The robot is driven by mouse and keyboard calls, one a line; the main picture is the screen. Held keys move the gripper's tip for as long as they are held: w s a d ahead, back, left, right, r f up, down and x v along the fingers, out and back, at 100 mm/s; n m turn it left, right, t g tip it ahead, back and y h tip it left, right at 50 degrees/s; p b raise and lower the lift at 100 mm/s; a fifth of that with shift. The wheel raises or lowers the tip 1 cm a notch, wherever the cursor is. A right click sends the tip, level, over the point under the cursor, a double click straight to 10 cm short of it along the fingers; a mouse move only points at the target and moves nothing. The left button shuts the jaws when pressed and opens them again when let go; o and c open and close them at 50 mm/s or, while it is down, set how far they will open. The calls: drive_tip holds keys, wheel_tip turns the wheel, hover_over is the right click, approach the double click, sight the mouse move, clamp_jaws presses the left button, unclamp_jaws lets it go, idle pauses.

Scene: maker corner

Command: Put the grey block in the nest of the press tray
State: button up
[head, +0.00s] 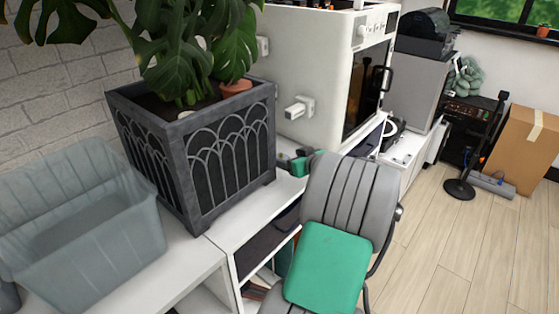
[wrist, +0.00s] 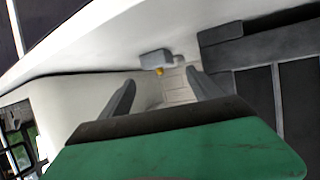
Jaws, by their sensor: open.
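My gripper (wrist: 160,78) is open in the wrist view, with its two dark fingers apart and nothing between them. In the head view my gripper (head: 285,163) shows small and partly hidden behind my arm, beside the gap between planter and white machine. In the wrist view a small grey block-like thing (wrist: 154,57) sits against the white surface beyond the fingers, with a small yellow thing at it. I cannot tell whether it is the grey block of the task. I cannot make out the press tray or its nest in either view.
A dark planter (head: 195,160) with a large plant stands left of my gripper. A white machine (head: 300,65) with protruding fittings stands behind it. A grey translucent bin (head: 80,225) is at the far left. Open floor (head: 460,250) lies at the right, with a cardboard box (head: 525,145).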

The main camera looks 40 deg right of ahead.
sight(282, 155)
drive_tip(key=x, duration=0.4)
drive_tip(key=shift+w, duration=0.15)
drive_tip(key=shift+r, duration=0.1)
drive_tip(key=shift+c, duration=0.4)
clamp_jaws()
